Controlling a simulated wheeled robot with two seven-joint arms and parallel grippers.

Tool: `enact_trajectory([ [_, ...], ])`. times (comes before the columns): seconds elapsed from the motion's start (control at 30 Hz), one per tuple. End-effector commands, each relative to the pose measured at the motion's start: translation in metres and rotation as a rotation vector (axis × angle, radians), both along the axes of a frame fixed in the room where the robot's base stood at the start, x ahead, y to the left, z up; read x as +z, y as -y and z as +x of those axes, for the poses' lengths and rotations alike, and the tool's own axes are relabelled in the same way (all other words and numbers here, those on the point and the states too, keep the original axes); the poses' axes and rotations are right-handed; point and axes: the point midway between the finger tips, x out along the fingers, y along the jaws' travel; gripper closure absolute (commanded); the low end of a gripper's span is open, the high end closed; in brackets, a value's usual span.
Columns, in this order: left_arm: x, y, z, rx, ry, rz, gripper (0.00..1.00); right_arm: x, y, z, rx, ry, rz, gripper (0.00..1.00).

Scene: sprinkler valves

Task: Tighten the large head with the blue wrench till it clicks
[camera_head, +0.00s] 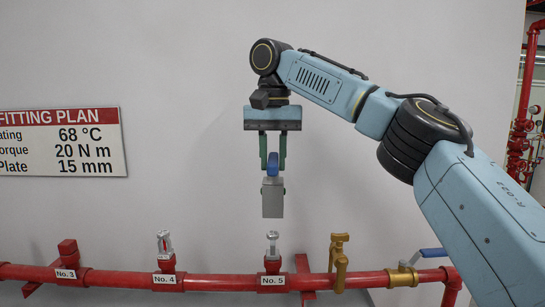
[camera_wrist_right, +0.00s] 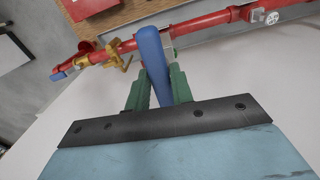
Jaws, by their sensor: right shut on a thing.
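The blue wrench (camera_head: 272,198) hangs upright in my right gripper (camera_head: 272,162), its grey metal end pointing down. The gripper's green fingers are shut on its blue handle, which also shows in the wrist view (camera_wrist_right: 153,58). The wrench is directly above the sprinkler head at No. 5 (camera_head: 272,243) in the head view, with a visible gap between them. Another head, with a red part, stands upright at No. 4 (camera_head: 164,243). I cannot tell for sure which is the large head. My left gripper is out of view.
A red pipe (camera_head: 220,283) runs along the wall. A capped stub stands at No. 3 (camera_head: 68,254). A brass fitting (camera_head: 339,262) and a blue-handled valve (camera_head: 403,276) are right of No. 5. A fitting plan sign (camera_head: 62,143) hangs at left. The wall around the wrench is clear.

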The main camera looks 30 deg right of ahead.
Motion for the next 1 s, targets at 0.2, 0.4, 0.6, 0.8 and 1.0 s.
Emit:
enact_trajectory([
  [0.2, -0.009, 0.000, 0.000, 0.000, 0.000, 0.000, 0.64, 0.000, -0.011, -0.019, 0.002, 0.004, 0.000, 1.00],
  [0.4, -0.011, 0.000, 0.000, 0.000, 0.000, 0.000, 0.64, 0.001, -0.022, -0.035, 0.003, 0.004, 0.000, 1.00],
  [0.6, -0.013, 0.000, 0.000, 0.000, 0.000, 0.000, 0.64, 0.001, -0.032, -0.052, 0.003, 0.004, 0.001, 1.00],
  [0.8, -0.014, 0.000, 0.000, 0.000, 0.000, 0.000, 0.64, 0.001, -0.042, -0.069, 0.003, 0.004, 0.000, 1.00],
  [1.0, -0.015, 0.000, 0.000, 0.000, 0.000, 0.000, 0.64, 0.001, -0.052, -0.085, 0.002, 0.003, 0.001, 1.00],
])
